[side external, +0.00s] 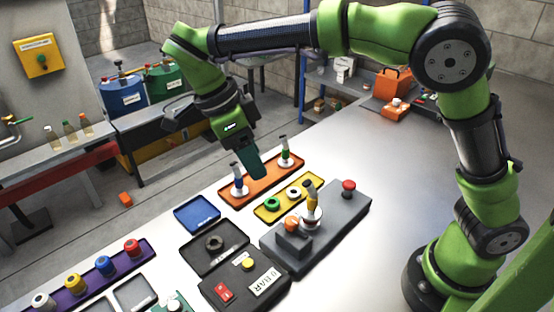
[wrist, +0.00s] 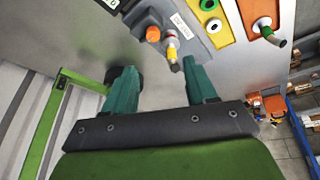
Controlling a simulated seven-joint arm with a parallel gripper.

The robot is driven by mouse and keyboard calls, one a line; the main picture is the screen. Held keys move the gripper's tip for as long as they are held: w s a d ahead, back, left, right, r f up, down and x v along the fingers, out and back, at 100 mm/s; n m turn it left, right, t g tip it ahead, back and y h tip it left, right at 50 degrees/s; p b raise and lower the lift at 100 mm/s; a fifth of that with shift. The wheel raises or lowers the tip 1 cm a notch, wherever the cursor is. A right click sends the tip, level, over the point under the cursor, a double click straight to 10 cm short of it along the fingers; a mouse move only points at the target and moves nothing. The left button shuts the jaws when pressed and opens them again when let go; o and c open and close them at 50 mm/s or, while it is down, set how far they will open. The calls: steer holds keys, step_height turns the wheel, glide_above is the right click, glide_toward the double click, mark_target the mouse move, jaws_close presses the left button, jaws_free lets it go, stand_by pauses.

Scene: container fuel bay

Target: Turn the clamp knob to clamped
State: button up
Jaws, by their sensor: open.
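An orange knob (side external: 291,224), which looks like the clamp knob, sits on the grey fixture (side external: 345,208). Whether the knob is at clamped cannot be read. My gripper (side external: 257,170) hangs above the table near the orange tray, up and left of the fixture, touching nothing. In the wrist view my gripper (wrist: 158,72) has its teal fingers apart with nothing between them. There the orange knob (wrist: 153,34) and the fitting (wrist: 172,47) lie beyond the fingertips.
A red button (side external: 348,187) tops the fixture's far end. The orange tray (side external: 262,183) holds two upright fittings. The yellow tray (side external: 289,201) holds rings. A blue tray (side external: 197,214), a dark tray with a ring (side external: 214,243) and a control box (side external: 244,288) stand left of the fixture.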

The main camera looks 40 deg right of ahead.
steer(key=m, duration=0.3)
glide_toward(292, 220)
steer(key=shift+g, duration=0.3)
steer(key=x, duration=0.8)
steer(key=shift+w+d+f, duration=0.15)
steer(key=shift+w+f, duration=0.1)
steer(key=shift+f, duration=0.05)
steer(key=shift+c, duration=0.3)
jaws_close()
